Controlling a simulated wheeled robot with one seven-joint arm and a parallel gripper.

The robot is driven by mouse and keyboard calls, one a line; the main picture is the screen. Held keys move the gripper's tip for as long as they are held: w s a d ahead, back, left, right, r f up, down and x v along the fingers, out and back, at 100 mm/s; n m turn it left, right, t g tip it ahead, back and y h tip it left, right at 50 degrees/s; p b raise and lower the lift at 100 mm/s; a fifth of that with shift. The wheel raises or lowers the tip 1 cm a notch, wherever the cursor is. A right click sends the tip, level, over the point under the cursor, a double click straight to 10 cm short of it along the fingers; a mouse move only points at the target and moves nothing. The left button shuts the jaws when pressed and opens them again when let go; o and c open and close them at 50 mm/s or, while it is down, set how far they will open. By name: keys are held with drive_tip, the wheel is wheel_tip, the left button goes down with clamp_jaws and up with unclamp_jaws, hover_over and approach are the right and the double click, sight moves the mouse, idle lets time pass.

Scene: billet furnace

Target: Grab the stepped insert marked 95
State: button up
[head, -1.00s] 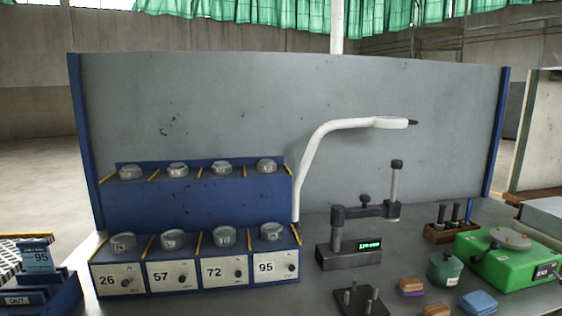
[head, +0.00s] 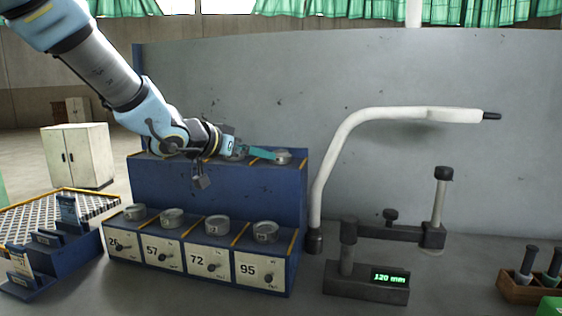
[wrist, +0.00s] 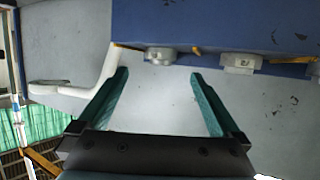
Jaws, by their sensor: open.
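The blue rack has a lower row with plates 26, 57, 72 and 95; a grey round insert (head: 265,231) sits above the 95 plate (head: 262,270). On the upper shelf, another grey insert (head: 283,157) sits at the right end, in the 95 column. It also shows in the wrist view (wrist: 160,57), with a wider and a narrower part. Any marking on it is unreadable. My gripper (head: 268,153) is at the upper shelf, just left of this insert in the head view. In the wrist view, the open teal fingers (wrist: 158,73) point toward it with nothing between them.
A neighbouring upper insert (wrist: 240,63) stands close by and is partly behind my gripper in the head view. Yellow dividers separate the slots. A white curved lamp arm (head: 345,135) rises right of the rack. A gauge stand (head: 365,287) stands further right.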

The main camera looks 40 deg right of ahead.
sight(280, 156)
drive_tip(key=shift+r+p+x, duration=0.1)
drive_tip(key=shift+p+x, duration=0.2)
drive_tip(key=shift+x, duration=2.15)
drive_tip(key=shift+r+p+x, duration=0.15)
drive_tip(key=shift+p+x, duration=0.15)
drive_tip(key=shift+x, duration=2.15)
drive_tip(key=shift+w, duration=0.15)
drive_tip(key=shift+c, duration=0.2)
clamp_jaws()
drive_tip(key=shift+r, duration=0.1)
